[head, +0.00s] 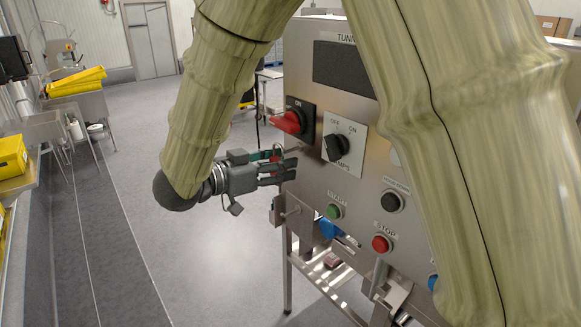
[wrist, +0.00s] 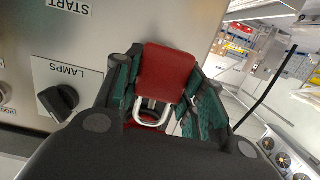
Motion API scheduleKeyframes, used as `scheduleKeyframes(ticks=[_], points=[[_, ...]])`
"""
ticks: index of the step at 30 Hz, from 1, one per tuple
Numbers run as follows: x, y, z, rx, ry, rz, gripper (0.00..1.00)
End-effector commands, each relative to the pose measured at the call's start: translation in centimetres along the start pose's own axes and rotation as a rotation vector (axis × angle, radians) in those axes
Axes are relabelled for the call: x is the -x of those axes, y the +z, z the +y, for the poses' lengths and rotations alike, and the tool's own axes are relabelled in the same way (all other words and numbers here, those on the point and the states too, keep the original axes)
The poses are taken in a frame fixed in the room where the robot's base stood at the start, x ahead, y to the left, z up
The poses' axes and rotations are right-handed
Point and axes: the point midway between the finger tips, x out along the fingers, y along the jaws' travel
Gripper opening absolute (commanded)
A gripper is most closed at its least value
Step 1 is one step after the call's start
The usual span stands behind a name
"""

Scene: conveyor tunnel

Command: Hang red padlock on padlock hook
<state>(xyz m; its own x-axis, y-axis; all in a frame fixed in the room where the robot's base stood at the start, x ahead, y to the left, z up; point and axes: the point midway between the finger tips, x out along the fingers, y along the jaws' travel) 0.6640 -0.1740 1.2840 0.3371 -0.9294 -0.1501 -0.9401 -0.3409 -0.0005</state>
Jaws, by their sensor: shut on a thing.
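My gripper (head: 276,170) is at the left side of the steel control panel, below the red rotary switch. In the wrist view, its green-padded fingers (wrist: 160,95) are closed on the sides of a red padlock (wrist: 167,72). The padlock's metal shackle shows at the lower end of its body in that view. In the head view the fingers mostly hide the padlock. A thin metal peg (head: 298,150) sticks out of the panel just above the fingers. I cannot tell for sure which is the padlock hook, or whether the shackle touches one.
The control panel (head: 335,190) carries the red switch (head: 288,122), a black lamps knob (head: 336,147), a green start button (head: 334,211) and a red stop button (head: 381,244). Open floor (head: 200,260) lies left of the panel. Yellow bins (head: 78,82) stand farther left.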

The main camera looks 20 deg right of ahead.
Motion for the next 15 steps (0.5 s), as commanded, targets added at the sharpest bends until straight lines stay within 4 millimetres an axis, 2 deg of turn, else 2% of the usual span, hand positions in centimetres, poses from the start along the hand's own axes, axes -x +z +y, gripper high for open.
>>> scheduleKeyframes(ticks=[15], points=[[2.4, 0.3, 0.0, 0.0, -0.001, 0.001, 0.0]])
